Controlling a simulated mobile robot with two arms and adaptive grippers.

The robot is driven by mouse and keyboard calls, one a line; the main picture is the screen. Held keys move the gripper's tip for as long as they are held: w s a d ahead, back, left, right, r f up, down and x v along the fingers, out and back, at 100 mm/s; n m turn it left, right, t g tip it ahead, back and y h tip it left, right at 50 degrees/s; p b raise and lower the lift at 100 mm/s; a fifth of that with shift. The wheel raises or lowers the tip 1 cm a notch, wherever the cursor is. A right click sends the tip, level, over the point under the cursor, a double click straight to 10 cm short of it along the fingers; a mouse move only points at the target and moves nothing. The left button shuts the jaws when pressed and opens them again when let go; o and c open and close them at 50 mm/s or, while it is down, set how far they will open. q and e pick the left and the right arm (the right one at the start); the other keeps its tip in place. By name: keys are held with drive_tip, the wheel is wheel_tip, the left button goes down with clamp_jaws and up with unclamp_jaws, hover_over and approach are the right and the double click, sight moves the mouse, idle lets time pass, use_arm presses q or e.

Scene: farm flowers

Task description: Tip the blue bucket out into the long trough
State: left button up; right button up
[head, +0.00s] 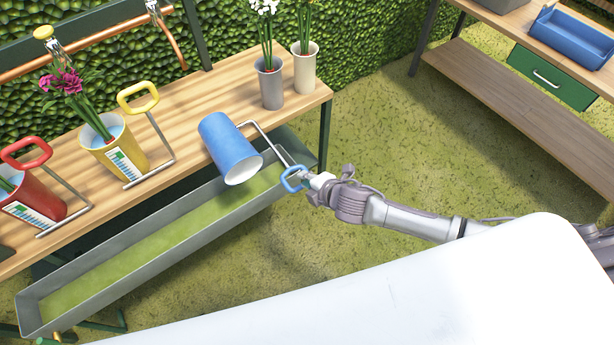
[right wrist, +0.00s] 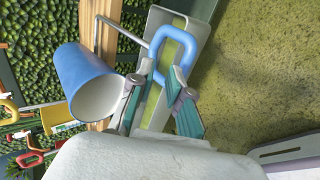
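The blue bucket (head: 229,150) is tipped on its side above the near edge of the bench. Its mouth faces down and right over the far right part of the long grey trough (head: 125,230). Its wire arm ends in a blue loop handle (head: 293,181). My right gripper (head: 308,184) is at that loop. In the right wrist view the loop (right wrist: 157,52) stands between the fingers (right wrist: 160,108), and the bucket (right wrist: 85,80) shows a white inside with no contents visible. The trough's floor looks greenish. My left gripper is not in view.
On the wooden bench (head: 185,110) stand a yellow bucket (head: 128,158) and a red bucket (head: 38,200) with flowers, plus a grey vase (head: 270,85) and a cream vase (head: 305,70). A second table (head: 500,85) is at the upper right. Grass lies open between.

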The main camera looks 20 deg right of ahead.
drive_tip(key=shift+o, duration=1.4)
drive_tip(key=v, duration=1.2)
drive_tip(key=shift+f, duration=0.15)
